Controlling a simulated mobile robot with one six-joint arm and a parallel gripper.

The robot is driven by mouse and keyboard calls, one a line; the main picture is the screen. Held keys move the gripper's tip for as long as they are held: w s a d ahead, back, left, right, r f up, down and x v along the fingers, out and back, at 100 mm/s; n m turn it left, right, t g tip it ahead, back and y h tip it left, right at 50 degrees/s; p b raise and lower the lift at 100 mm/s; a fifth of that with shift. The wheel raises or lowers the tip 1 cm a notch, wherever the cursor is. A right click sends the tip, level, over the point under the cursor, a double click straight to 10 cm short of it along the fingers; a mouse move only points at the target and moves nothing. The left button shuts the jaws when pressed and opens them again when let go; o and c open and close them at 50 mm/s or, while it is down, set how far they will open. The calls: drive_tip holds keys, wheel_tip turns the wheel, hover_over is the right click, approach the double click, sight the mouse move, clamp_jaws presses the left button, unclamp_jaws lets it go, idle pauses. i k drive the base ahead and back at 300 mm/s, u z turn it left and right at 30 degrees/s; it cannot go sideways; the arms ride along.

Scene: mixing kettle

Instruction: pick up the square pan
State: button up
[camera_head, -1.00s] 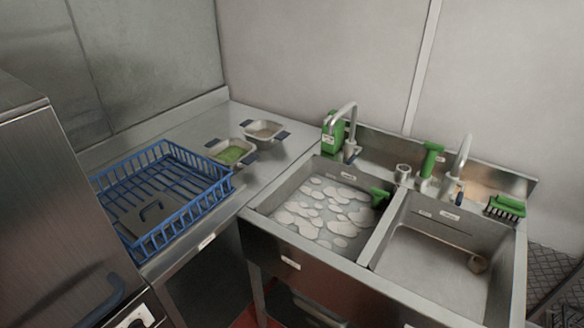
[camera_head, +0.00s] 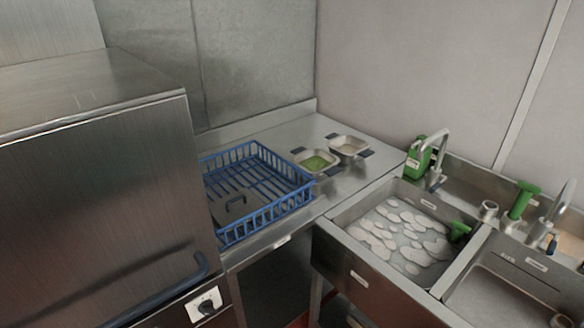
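Two small square metal pans with dark blue handles stand on the steel counter beside the blue rack. The nearer pan (camera_head: 316,162) has something green in it. The farther pan (camera_head: 348,147) looks greyish inside and stands just behind and to the right of the nearer one. Which of them is the task's square pan I cannot tell. My gripper is not in view.
A blue wire rack (camera_head: 262,218) sits on the counter (camera_head: 255,133), holding a dark flat item with a handle. A large steel machine (camera_head: 100,190) fills the left. A sink (camera_head: 335,222) with foamy water, a green bottle (camera_head: 418,158) and a faucet (camera_head: 437,160) are at right.

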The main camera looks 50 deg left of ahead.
sight(319, 163)
drive_tip(key=z, duration=0.7)
drive_tip(key=k, duration=0.15)
drive_tip(key=u, duration=2.65)
drive_tip(key=k, duration=0.95)
drive_tip(key=z, duration=0.15)
drive_tip(key=i, duration=0.65)
drive_tip(key=z, duration=0.05)
